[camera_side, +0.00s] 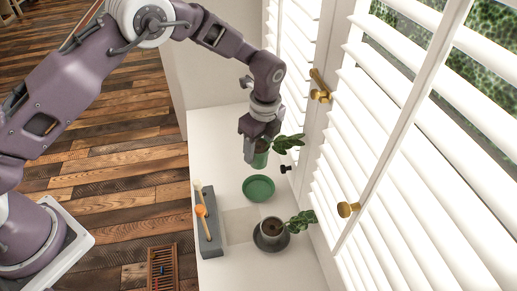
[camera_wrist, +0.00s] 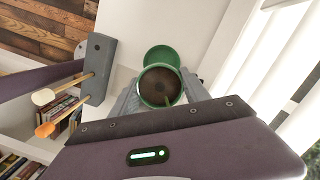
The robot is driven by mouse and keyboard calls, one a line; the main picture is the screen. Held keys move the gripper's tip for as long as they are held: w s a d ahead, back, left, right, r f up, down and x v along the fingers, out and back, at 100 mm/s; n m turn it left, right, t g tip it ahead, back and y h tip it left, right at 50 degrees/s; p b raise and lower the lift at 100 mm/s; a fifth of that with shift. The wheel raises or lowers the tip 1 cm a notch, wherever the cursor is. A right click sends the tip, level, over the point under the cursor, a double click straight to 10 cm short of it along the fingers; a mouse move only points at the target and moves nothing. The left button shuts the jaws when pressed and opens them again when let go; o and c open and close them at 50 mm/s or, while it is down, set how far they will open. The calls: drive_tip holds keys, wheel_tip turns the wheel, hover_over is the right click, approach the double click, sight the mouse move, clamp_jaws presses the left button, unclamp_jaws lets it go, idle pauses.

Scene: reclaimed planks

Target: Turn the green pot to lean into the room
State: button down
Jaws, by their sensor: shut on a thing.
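My gripper (camera_side: 254,149) is shut on the green pot (camera_side: 261,159), with a finger on either side of it. The pot's plant (camera_side: 288,143) leans right, toward the shutters. The pot is held apart from the green saucer (camera_side: 258,188), which sits empty on the white sill. In the wrist view, the pot (camera_wrist: 160,101) shows dark soil between the fingers, and the saucer (camera_wrist: 159,53) shows partly behind it. The plant's leaves are mostly out of the wrist view.
A dark pot (camera_side: 272,229) with a plant stands on a dark saucer nearer the camera. A grey block (camera_side: 209,235) with mallet-like sticks (camera_side: 202,211) lies at the sill's left edge. A small black knob (camera_side: 285,169) is close to the pot.

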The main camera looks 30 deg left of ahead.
wheel_tip(320, 180, down, 9)
drive_tip(key=m, duration=0.4)
drive_tip(key=shift+f+t, duration=0.2)
drive_tip(key=shift+t, duration=0.1)
drive_tip(key=shift+f, duration=1.55)
drive_tip(key=shift+c, duration=2.3)
unclamp_jaws()
drive_tip(key=shift+r, duration=0.1)
